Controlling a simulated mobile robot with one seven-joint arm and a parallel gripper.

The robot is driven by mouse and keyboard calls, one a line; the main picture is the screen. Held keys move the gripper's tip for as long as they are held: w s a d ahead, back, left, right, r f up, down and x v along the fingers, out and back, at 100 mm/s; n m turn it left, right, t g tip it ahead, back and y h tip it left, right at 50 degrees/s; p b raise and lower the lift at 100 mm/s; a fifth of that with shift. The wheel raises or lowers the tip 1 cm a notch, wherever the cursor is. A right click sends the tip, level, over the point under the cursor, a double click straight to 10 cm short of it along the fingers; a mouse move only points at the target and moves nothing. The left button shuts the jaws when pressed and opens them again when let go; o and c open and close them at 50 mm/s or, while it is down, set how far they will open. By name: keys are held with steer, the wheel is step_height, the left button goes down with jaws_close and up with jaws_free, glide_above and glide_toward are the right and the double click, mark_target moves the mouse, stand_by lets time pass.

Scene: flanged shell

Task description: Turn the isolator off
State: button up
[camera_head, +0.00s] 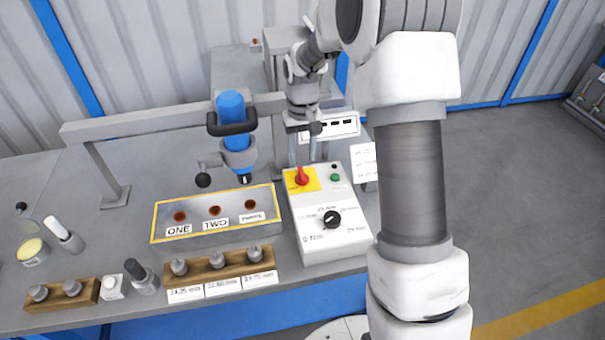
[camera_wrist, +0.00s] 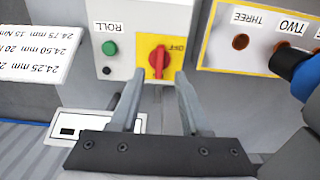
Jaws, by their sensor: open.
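The isolator is a red rotary handle (camera_head: 301,176) on a yellow plate (camera_head: 288,184), at the top left of a pale control box (camera_head: 346,242). In the head view my gripper (camera_head: 306,158) is above the box's far edge. I cannot tell whether the fingers touch the handle.
A green ROLL button (camera_wrist: 109,48) and a black knob (camera_head: 331,218) are also on the box. Left of it stand a yellow-edged tray (camera_head: 215,238) labelled ONE, TWO, THREE and a blue cylindrical tool (camera_head: 232,120). Wooden racks (camera_head: 222,271) line the front of the bench.

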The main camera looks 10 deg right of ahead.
mark_target(303, 175)
step_height(303, 175, down, 7)
steer(key=shift+r+b, duration=0.1)
steer(key=shift+b, duration=0.2)
jaws_close()
